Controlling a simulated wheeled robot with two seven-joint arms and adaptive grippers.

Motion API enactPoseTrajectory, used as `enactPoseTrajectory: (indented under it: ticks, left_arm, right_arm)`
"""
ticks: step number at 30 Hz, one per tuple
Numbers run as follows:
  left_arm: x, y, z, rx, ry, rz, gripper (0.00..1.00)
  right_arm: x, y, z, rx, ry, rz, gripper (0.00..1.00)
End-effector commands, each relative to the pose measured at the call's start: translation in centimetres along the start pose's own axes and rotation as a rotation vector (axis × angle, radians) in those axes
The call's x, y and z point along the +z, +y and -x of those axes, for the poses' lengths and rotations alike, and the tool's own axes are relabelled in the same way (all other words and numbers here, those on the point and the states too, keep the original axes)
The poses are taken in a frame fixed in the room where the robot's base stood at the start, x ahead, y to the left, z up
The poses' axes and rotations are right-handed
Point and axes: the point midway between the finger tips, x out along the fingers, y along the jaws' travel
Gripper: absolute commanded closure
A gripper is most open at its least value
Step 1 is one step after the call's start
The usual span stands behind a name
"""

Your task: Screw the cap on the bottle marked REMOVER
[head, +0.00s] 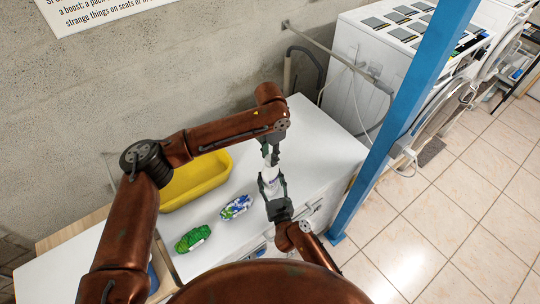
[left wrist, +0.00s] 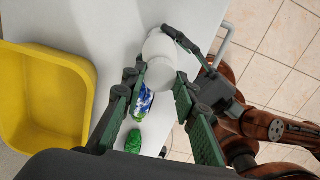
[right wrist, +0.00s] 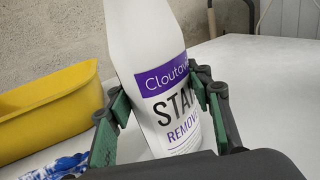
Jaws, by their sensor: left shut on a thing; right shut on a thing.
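The white bottle (right wrist: 165,90) has a purple band and a label with REMOVER on it, and it shows small in the head view (head: 269,174). My right gripper (head: 272,185) is shut around the bottle's body, with a finger on each side of the label. In the right wrist view the bottle leans slightly and its top is out of frame. My left gripper (head: 271,160) is directly above the bottle, pointing down. In the left wrist view its fingers close on a white piece (left wrist: 160,77) at the bottle's top. I cannot tell the cap's edge from the white bottle, nor how it sits.
A yellow tub (head: 206,181) stands on the white worktop (head: 315,140) by the wall. A blue-and-white bundle (head: 236,207) and a green bundle (head: 194,238) lie in front of it. A blue post (head: 400,110) rises at the right. The worktop right of the bottle is clear.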

Motion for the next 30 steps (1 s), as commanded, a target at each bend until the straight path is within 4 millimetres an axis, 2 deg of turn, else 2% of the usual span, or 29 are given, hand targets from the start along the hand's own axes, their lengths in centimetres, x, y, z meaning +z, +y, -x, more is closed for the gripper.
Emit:
enactPoseTrajectory:
  ticks: [10, 11, 18, 26, 30]
  left_arm:
    - [-0.01, 0.10, 0.04, 0.002, 0.000, -0.035, 0.82]
    - [-0.01, 0.10, 0.04, 0.002, 0.000, -0.034, 0.72]
    - [0.00, 0.07, 0.03, 0.001, 0.000, -0.034, 0.56]
    - [0.01, 0.04, 0.06, 0.001, 0.000, -0.034, 0.56]
    - [0.06, 0.05, 0.86, 0.002, -0.002, -0.034, 0.56]
  right_arm:
    - [-0.05, -0.07, 0.01, -0.001, 0.001, 0.000, 1.00]
    - [-0.05, -0.07, 0.01, -0.001, 0.001, 0.000, 1.00]
    - [-0.05, -0.06, 0.01, -0.001, 0.001, 0.000, 1.00]
    - [-0.05, -0.05, 0.01, -0.001, 0.001, 0.000, 1.00]
    - [-0.05, -0.05, 0.01, -0.001, 0.001, 0.000, 1.00]
